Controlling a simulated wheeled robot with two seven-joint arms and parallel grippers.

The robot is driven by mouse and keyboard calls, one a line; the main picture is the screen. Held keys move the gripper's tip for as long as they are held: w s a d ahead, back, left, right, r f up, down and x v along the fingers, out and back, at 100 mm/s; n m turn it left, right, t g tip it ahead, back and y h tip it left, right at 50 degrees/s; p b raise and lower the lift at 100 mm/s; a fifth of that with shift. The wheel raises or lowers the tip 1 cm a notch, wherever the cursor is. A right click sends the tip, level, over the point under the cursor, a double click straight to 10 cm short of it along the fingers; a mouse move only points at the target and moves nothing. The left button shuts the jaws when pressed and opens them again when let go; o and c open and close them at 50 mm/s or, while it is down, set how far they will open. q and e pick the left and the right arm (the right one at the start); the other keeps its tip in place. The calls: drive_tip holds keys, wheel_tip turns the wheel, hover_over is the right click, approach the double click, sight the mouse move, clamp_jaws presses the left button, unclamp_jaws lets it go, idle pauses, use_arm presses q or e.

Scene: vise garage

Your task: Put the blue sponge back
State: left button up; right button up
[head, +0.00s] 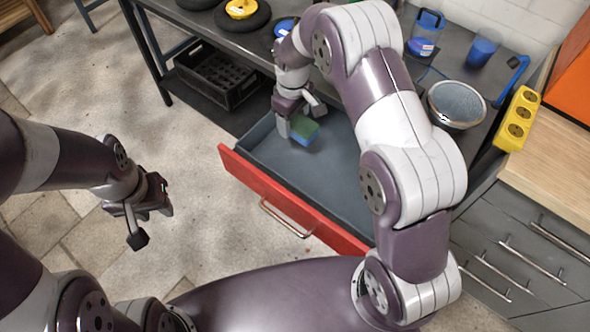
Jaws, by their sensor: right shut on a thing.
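The blue sponge (305,140), with a green top layer, is inside the open drawer (345,172) with the red front. My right gripper (300,120) reaches down into the drawer and is shut on the sponge. I cannot tell whether the sponge touches the drawer floor. My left gripper (152,222) hangs over the floor left of the drawer, with its fingers apart and nothing between them. Part of the drawer and the bench is hidden behind my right arm.
A dark workbench (215,37) stands behind the drawer, with a black crate (216,77) on its lower shelf. On the bench are a metal bowl (456,104), a blue cup (482,48) and a blue-framed container (425,33). A yellow socket strip (518,118) is at right.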

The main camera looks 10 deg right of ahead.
sight(292, 151)
drive_tip(key=f, duration=1)
drive_tip(key=shift+a+f, duration=0.1)
drive_tip(key=shift+a, duration=0.15)
drive_tip(key=shift+s, duration=0.1)
drive_tip(key=shift+f+b, duration=0.15)
drive_tip(key=shift+b, duration=0.2)
drive_tip(key=o, duration=1)
wheel_tip(292, 151, up, 12)
drive_tip(key=shift+s+r+p, duration=0.15)
drive_tip(key=shift+r+p, duration=0.1)
drive_tip(key=shift+p, duration=0.35)
drive_tip(key=s+d+r+m, duration=0.2)
drive_tip(key=s, duration=0.4)
drive_tip(key=s+d+r+m+t, duration=0.1)
drive_tip(key=s+r+m, duration=0.1)
drive_tip(key=s, duration=0.5)
drive_tip(key=s+d+r+m, duration=0.1)
drive_tip(key=s+d+m, duration=0.1)
drive_tip(key=s, duration=0.5)
drive_tip(key=shift+s+d+r+m, duration=0.15)
drive_tip(key=shift+d+r+m, duration=0.15)
drive_tip(key=shift+r+m, duration=0.15)
